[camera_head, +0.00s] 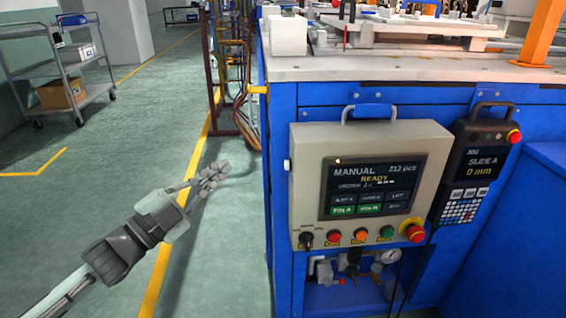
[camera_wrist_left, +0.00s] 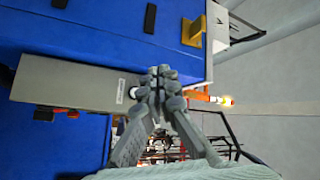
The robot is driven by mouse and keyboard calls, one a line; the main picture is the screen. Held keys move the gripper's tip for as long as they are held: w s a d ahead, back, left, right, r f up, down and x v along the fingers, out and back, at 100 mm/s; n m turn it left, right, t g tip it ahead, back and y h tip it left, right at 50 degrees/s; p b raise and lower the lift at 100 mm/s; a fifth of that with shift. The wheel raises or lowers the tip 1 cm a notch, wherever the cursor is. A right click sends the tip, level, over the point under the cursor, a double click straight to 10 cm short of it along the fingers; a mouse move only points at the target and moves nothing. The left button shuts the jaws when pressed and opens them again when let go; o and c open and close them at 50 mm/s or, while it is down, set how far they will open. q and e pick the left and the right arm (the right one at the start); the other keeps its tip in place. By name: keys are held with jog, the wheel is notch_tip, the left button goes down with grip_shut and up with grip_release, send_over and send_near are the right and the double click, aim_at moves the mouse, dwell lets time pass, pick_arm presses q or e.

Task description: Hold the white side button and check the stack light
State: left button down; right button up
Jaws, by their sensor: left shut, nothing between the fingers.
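The white side button (camera_head: 287,165) is a small knob on the left side of the beige control box (camera_head: 302,190). My left gripper (camera_head: 217,175) is left of the box, with a visible gap between its fingertips and the button. In the left wrist view the gripper (camera_wrist_left: 160,74) is shut and empty. Its fingers overlap the box's side in that picture, and a small round button (camera_wrist_left: 134,92) shows beside a white label. A glowing orange and white lamp (camera_wrist_left: 226,101) there may be the stack light; no stack light is clear in the head view. My right gripper is out of view.
The box's screen (camera_head: 372,186) reads MANUAL and READY. Below it sit several buttons and a red emergency stop (camera_head: 412,230). A pendant (camera_head: 470,170) hangs to the right.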

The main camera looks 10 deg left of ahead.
aim_at(287, 165)
pick_arm(q)
jog(key=w+d, duration=0.2)
jog(key=d, duration=0.6)
jog(key=shift+w+d, duration=0.25)
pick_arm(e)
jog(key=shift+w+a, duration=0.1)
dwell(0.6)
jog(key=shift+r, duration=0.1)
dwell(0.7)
pick_arm(q)
jog(key=shift+w+d, duration=0.1)
jog(key=shift+d, duration=0.3)
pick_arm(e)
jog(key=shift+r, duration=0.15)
